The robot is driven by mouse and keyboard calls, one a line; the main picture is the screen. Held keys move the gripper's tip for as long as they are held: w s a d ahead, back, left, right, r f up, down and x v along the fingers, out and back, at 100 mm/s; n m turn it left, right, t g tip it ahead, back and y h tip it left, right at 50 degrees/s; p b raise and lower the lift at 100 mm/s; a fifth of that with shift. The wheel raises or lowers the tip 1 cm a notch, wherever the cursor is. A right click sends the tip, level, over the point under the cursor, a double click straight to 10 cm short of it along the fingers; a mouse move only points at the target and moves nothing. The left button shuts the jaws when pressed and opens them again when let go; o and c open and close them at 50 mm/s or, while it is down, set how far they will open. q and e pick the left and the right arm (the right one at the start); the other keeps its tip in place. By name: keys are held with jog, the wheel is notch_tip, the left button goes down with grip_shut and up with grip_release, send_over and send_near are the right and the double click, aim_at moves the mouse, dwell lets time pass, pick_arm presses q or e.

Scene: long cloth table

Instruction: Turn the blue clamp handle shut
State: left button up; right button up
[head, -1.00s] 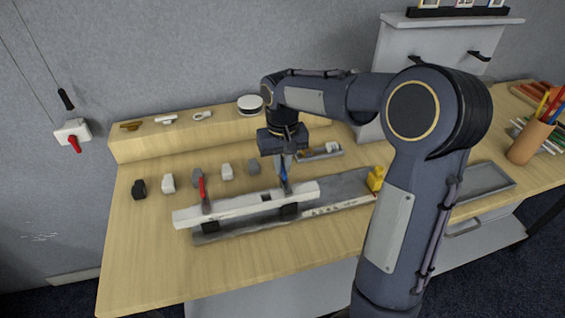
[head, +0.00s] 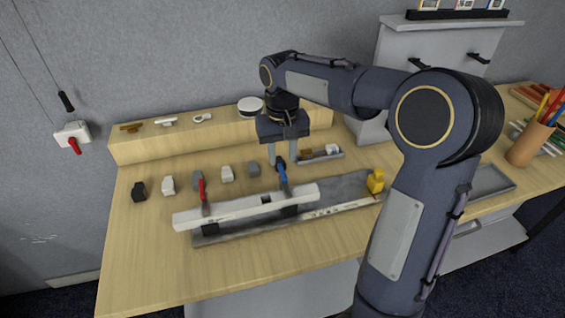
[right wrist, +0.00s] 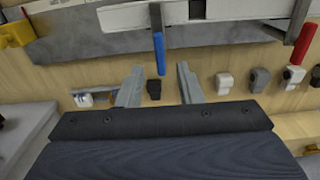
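The blue clamp handle (head: 282,173) stands up from the right part of a white bar on a grey base plate (head: 350,189). In the right wrist view the blue handle (right wrist: 159,54) lies ahead of the fingertips, between their lines. The red clamp handle (head: 202,190) stands at the left part of the white bar (head: 240,205). My right gripper (head: 284,163) is open and empty just behind and above the blue handle; its two fingers (right wrist: 157,75) show spread apart in the wrist view. My left gripper is not in view.
Several small black, white and grey blocks (head: 168,183) stand behind the bar. A yellow piece (head: 375,180) sits on the plate's right end. A small tray (head: 322,156) lies behind the plate. The front of the table (head: 150,270) is clear.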

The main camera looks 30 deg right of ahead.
aim_at(283, 171)
jog(key=shift+r, duration=1.8)
jog(key=shift+s, duration=0.1)
jog(key=s+a+f+t+y, duration=0.2)
jog(key=s+a, duration=0.1)
jog(key=s, duration=0.8)
jog(key=s+a+f+n+t+y, duration=0.1)
jog(key=s+a+f+t, duration=0.2)
jog(key=s, duration=0.8)
jog(key=shift+s+a+f+t+y, duration=0.15)
jog(key=shift+s+a+t+y, duration=0.2)
jog(key=shift+a, duration=0.25)
